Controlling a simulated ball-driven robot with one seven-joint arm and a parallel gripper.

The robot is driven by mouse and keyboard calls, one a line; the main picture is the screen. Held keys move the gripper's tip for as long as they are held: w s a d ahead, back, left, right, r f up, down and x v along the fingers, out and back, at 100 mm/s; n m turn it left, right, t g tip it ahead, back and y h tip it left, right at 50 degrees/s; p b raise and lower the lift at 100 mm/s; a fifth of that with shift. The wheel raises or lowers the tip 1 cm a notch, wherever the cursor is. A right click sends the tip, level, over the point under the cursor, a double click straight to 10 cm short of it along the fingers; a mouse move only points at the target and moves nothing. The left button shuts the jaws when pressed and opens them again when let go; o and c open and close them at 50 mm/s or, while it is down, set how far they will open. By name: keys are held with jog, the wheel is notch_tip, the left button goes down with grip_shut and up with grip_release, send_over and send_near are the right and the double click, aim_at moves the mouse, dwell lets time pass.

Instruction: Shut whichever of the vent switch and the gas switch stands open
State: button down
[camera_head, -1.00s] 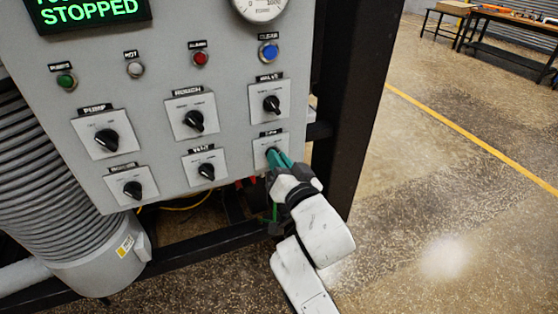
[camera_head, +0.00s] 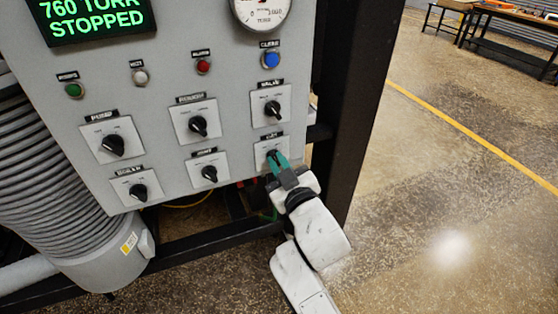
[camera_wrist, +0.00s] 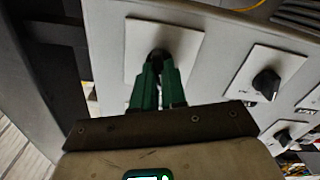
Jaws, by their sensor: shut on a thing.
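The gas switch (camera_head: 261,157) is a black rotary knob on a square white plate at the lower right of the grey panel. My gripper (camera_head: 276,158) is shut on its knob with green fingers, coming from below right. In the wrist view, the gas switch plate (camera_wrist: 190,43) shows with the dark knob between my two fingertips (camera_wrist: 158,70). The fingers hide most of the knob, so its setting cannot be read. The vent switch (camera_head: 209,173) is the black knob just left of it, untouched, and it also shows in the wrist view (camera_wrist: 266,83). Its exact setting is too small to read.
Other knobs sit close by: the valve switch (camera_head: 272,108) directly above and the roughing switch (camera_head: 198,125) up left. A black frame post (camera_head: 345,110) stands right of the panel. A green display (camera_head: 95,18) reads 760 TORR STOPPED. Open floor lies right.

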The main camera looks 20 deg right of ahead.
jog(key=shift+n, duration=0.8)
jog(key=c, duration=1.2)
grip_release()
jog(key=s, duration=1.1)
jog(key=shift+b, duration=0.35)
jog(key=shift+w, duration=0.1)
